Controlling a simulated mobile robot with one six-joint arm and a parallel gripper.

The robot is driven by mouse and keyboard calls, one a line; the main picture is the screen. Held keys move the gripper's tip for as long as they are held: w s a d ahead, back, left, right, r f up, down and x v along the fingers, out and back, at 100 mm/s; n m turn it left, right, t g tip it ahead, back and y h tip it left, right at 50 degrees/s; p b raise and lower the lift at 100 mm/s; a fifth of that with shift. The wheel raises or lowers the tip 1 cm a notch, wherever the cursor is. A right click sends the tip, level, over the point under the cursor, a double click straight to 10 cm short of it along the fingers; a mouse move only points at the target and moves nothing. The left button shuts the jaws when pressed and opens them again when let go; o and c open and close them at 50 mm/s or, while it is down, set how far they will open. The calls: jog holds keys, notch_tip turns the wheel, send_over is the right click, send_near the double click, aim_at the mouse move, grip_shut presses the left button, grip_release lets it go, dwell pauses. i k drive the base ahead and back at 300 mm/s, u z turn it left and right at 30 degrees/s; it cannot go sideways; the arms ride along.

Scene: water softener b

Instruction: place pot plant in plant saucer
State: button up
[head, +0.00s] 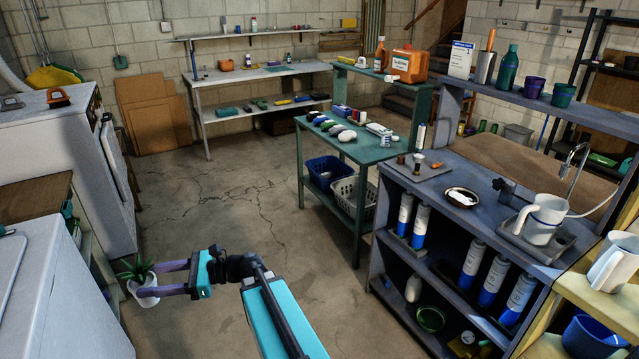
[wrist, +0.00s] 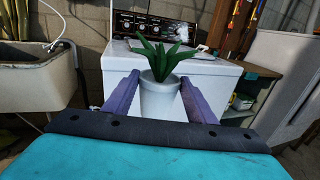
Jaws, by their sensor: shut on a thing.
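The pot plant is a white pot (head: 144,291) with spiky green leaves (head: 134,268). My gripper (head: 152,279) is shut on the pot, one purple finger on each side, at the lower left of the head view. In the wrist view the pot (wrist: 160,102) is upright between the fingers (wrist: 160,88), with its leaves (wrist: 163,58) above the rim. It is held in the air. A round green dish (head: 430,319) lies on the low shelf of the blue-grey bench at right. I cannot tell whether it is the plant saucer.
The blue-grey bench (head: 480,232) carries a dark dish with white contents (head: 462,197) and a white jug (head: 541,220). A green table (head: 365,150) stands mid-room. White appliances (head: 58,165) line the left. The concrete floor (head: 230,190) between is clear.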

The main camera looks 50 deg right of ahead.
aim_at(461, 198)
jog(key=u, duration=0.25)
jog(key=k, duration=0.6)
jog(key=u, duration=0.2)
jog(key=i, duration=1.2)
jog(key=z, duration=0.75)
jog(key=i, duration=0.5)
jog(key=z, duration=0.95)
jog(key=i, duration=0.75)
jog(key=z, duration=0.4)
